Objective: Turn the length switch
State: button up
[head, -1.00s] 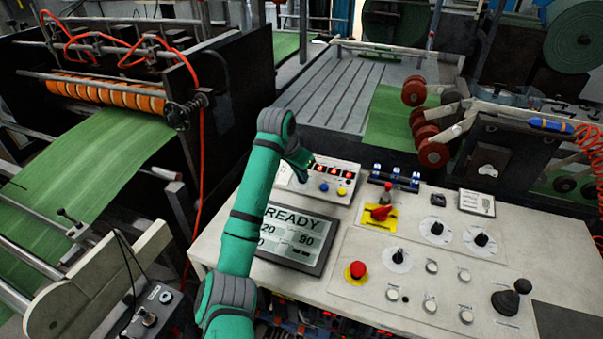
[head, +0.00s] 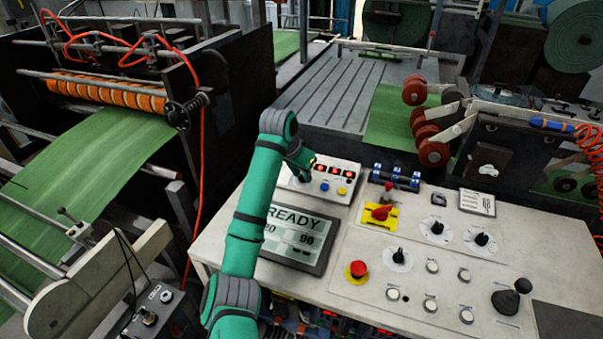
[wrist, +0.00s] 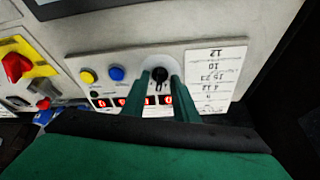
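A small black rotary switch (wrist: 160,74) sits on a round pale plate on the white counter panel (wrist: 222,60), beside a red digit display. I take it for the length switch. My gripper (wrist: 160,80) is open in the wrist view, its two green fingers pointing at the switch, one on each side of it. A gap shows between the fingers and the knob; whether either touches it I cannot tell. In the head view my arm hides the switch, and my gripper (head: 303,171) is over the left part of the panel.
A blue button (wrist: 116,74) and a yellow button (wrist: 88,76) are close beside the switch. A number chart (wrist: 216,66) lies on its other side. The READY screen (head: 297,240), a red-handled switch (head: 380,212) and a red stop button (head: 358,269) are on the desk nearby.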

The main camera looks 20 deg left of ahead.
jog(key=shift+r, duration=0.1)
jog(key=d+v, duration=0.1)
jog(key=v, duration=0.9)
jog(key=shift+a+r, duration=0.3)
jog(key=shift+a, duration=0.2)
jog(key=shift+s, duration=0.1)
grip_shut()
dwell(1.1)
